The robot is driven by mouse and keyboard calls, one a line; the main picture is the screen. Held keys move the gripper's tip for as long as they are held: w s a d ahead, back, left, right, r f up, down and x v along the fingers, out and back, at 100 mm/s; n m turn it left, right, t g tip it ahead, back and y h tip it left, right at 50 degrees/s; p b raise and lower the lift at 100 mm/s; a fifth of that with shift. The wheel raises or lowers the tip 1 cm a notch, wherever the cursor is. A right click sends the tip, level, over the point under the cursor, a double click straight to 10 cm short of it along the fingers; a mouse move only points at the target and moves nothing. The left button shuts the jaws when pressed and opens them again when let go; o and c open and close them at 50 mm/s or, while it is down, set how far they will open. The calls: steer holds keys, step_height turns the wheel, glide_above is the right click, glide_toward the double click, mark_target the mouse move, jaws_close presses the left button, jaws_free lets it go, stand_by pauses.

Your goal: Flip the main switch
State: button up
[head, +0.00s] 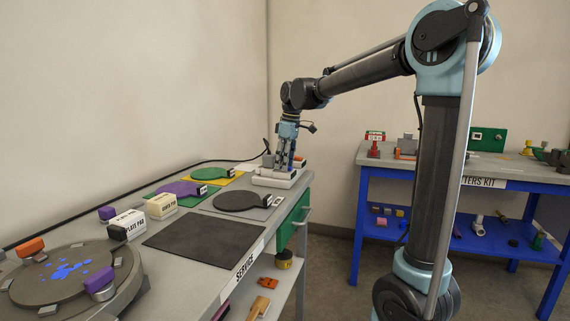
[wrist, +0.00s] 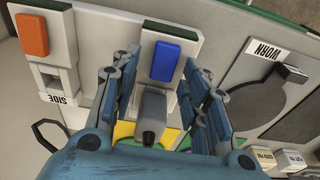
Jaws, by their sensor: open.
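A white switch panel (wrist: 95,20) fills the upper left of the wrist view; in the head view its white base (head: 272,181) is at the far end of the grey cart top. It carries an orange switch (wrist: 32,33), labelled SIDE, and a blue switch (wrist: 166,61). No label reading MAIN is visible; any label by the blue switch is hidden. My gripper (wrist: 160,80) is open, its fingers on either side of the blue switch; contact cannot be told. In the head view my gripper (head: 287,163) points down over the panel.
A dark mat (head: 205,243) and small labelled blocks are nearer. A black cable runs along the back edge. A blue table (head: 380,165) stands right, across a floor gap.

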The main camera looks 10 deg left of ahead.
mark_target(289, 167)
step_height(289, 167, up, 12)
steer(key=d, duration=0.1)
steer(key=shift+d, duration=0.4)
steer(key=shift+s+f, duration=0.1)
